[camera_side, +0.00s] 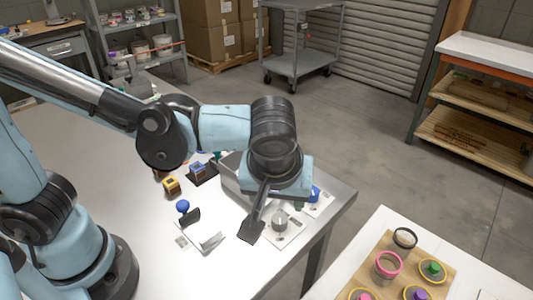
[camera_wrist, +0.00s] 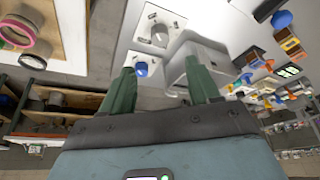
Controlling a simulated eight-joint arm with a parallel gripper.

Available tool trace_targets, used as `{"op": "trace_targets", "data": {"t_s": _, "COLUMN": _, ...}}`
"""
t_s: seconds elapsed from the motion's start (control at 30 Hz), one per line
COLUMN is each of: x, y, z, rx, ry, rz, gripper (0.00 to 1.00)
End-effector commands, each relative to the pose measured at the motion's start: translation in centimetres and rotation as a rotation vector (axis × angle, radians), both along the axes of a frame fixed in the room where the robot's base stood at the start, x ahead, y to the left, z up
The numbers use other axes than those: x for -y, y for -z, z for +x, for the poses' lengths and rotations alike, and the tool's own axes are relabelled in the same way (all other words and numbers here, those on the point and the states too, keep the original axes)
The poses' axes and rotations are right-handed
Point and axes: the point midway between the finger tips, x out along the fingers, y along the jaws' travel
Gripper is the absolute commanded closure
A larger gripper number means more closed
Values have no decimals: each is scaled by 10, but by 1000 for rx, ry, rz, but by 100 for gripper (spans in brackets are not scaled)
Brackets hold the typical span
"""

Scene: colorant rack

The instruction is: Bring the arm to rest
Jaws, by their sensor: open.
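My arm reaches out over the white table (camera_side: 130,170) from the left in the side view. My gripper (camera_side: 252,228) points down near the table's right end, above the small items there. In the wrist view its two green fingers stand well apart, and my gripper (camera_wrist: 160,66) is open with nothing held between them. A grey bin (camera_wrist: 196,48) shows beyond the fingers. In the side view the bin (camera_side: 232,180) is partly hidden behind my wrist. I cannot tell the exact gap between the fingertips and the table.
A blue-topped piece (camera_side: 183,206), a yellow block (camera_side: 171,185) and a grey knob (camera_side: 280,220) are on the table near my gripper. A second table (camera_side: 375,225) at lower right holds a wooden board (camera_side: 448,280) with several ringed cups. Open floor (camera_side: 350,140) lies behind.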

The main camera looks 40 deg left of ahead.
Motion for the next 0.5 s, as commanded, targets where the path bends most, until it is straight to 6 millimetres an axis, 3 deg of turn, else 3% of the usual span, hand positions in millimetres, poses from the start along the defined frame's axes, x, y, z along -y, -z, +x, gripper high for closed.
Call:
{"op": "trace_targets", "data": {"t_s": 0.33, "x": -5, "y": -1, "z": 1, "rx": -5, "ry": 12, "rz": -4, "gripper": 39}}
{"op": "trace_targets", "data": {"t_s": 0.5, "x": -42, "y": -7, "z": 7, "rx": -18, "ry": 118, "rz": -35, "gripper": 39}}
